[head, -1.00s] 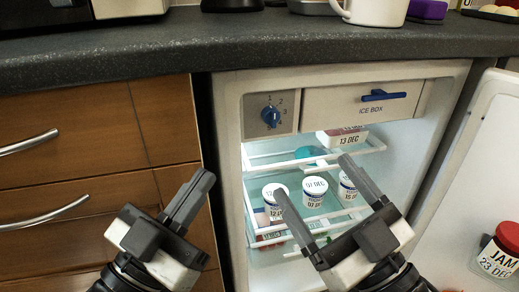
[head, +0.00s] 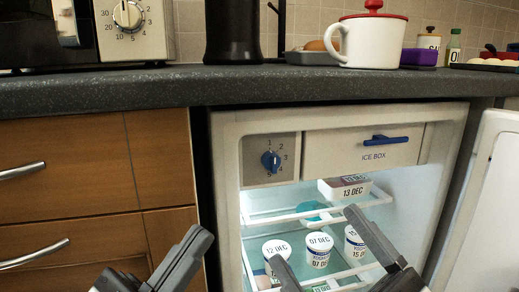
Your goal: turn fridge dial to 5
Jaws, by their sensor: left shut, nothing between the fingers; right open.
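The fridge dial (head: 270,161) is a small blue knob on a grey panel at the top left inside the open fridge (head: 226,140). Small numbers run around its right side, with 5 near the bottom. Which number it points at is too small to tell. My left gripper (head: 197,238) is shut and empty, in front of the wooden drawers, below and left of the dial. My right gripper (head: 316,237) is open and empty, its fingers apart in front of the fridge shelves, below and right of the dial. Neither gripper touches the dial.
The ice box (head: 345,154) with a blue handle is right of the dial. Yogurt pots (head: 319,250) and a dated tub (head: 344,188) stand on the shelves. The fridge door (head: 487,220) stands open at right. The dark countertop (head: 150,88) overhangs above.

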